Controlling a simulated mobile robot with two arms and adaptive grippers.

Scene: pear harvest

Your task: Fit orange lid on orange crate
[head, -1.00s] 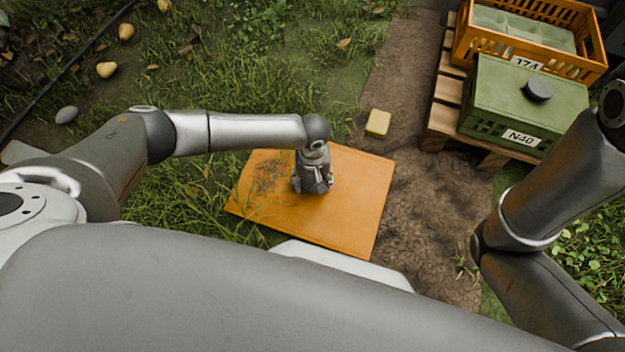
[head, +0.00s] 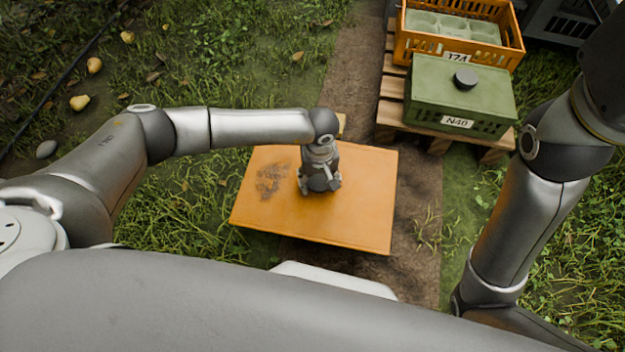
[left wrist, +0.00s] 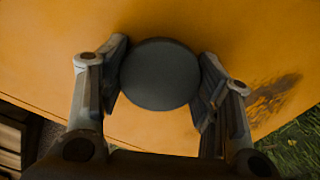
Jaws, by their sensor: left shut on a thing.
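The orange lid (head: 360,215) is a flat square panel with a dark dirt smudge on its left part. My left gripper (head: 320,188) is above it, shut on its round dark knob (left wrist: 160,75), with one finger on each side in the left wrist view. The lid looks roughly level; its height over the ground is hard to tell. The orange crate (head: 408,48), labelled 174, stands on a pallet at the upper right, apart from the lid. It is open on top, with a pale green insert inside. My right gripper is out of view; only its arm shows at the right.
A green crate with a green lid (head: 430,80) and label N40 stands in front of the orange crate on the wooden pallet (head: 392,90). A yellow block (head: 342,121) is mostly hidden behind my left wrist. Pears (head: 79,102) and a stone lie on the grass at left.

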